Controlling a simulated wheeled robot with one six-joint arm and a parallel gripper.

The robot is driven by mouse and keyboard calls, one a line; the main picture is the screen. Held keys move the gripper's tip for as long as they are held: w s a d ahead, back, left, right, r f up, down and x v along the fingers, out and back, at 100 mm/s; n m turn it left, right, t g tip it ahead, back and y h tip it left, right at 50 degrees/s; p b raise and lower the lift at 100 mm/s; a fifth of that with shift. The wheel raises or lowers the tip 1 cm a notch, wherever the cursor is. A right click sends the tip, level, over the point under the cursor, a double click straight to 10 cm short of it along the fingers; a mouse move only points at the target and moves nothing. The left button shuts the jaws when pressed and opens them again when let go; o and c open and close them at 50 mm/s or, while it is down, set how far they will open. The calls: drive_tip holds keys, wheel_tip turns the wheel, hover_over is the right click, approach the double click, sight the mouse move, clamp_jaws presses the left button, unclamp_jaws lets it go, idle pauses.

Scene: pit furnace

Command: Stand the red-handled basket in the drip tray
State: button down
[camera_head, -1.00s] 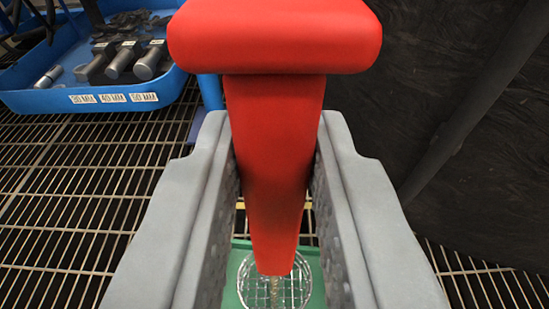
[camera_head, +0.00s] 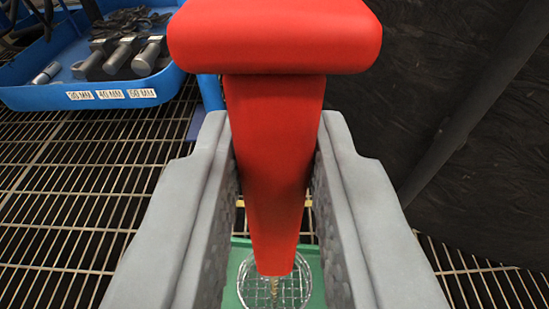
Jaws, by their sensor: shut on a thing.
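My gripper (camera_head: 275,205) is shut on the red handle (camera_head: 275,130) of the basket, with one grey jaw on each side. The handle's wide red cap is above the jaws, nearest the camera. Below the handle the round wire mesh basket (camera_head: 290,291) shows partly between the jaws. A green surface (camera_head: 313,262), likely the drip tray, lies beneath and around the basket. I cannot tell whether the basket touches it. The jaws and handle hide most of the basket and the green surface.
A wire grating (camera_head: 80,190) spreads on the left and lower right. A dark panel with a diagonal bar (camera_head: 440,100) stands at the right.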

drive_tip(key=shift+f, duration=0.4)
idle(0.6)
drive_tip(key=c, duration=0.6)
unclamp_jaws()
drive_tip(key=shift+f, duration=0.1)
drive_tip(key=s+r, duration=0.2)
drive_tip(key=s, duration=0.8)
drive_tip(key=shift+s+r, duration=0.15)
drive_tip(key=shift+s, duration=0.25)
idle(0.5)
idle(0.3)
